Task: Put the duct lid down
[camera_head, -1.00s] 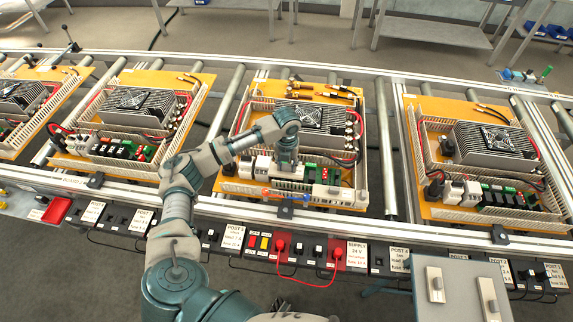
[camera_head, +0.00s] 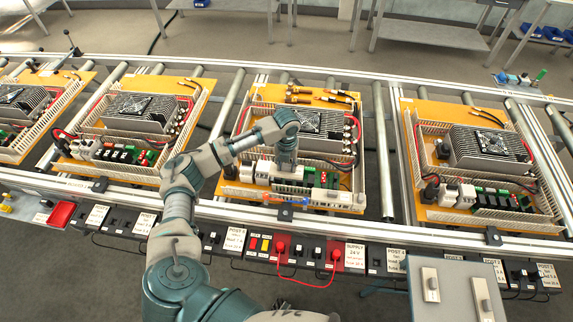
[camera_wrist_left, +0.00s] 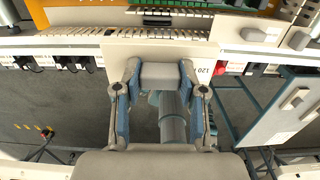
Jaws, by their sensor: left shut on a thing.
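In the head view my left gripper (camera_head: 286,163) points down over the front part of the second board from the right, near its front duct. Its fingertips are hard to make out there. In the left wrist view the gripper (camera_wrist_left: 161,100) has its two blue-padded fingers on either side of a grey-white piece, against a flat cream panel, which looks like the duct lid (camera_wrist_left: 150,48). The panel's right end carries a label reading 120. In the head view I cannot tell the lid from the pale duct walls. My right gripper is not in view.
The orange board (camera_head: 247,197) carries a finned heat sink (camera_head: 322,120) and a slotted duct (camera_head: 330,197). Similar boards stand on both sides on the roller conveyor. A socket strip with a red cable (camera_head: 307,284) runs along the front. A grey box (camera_head: 455,290) stands front right.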

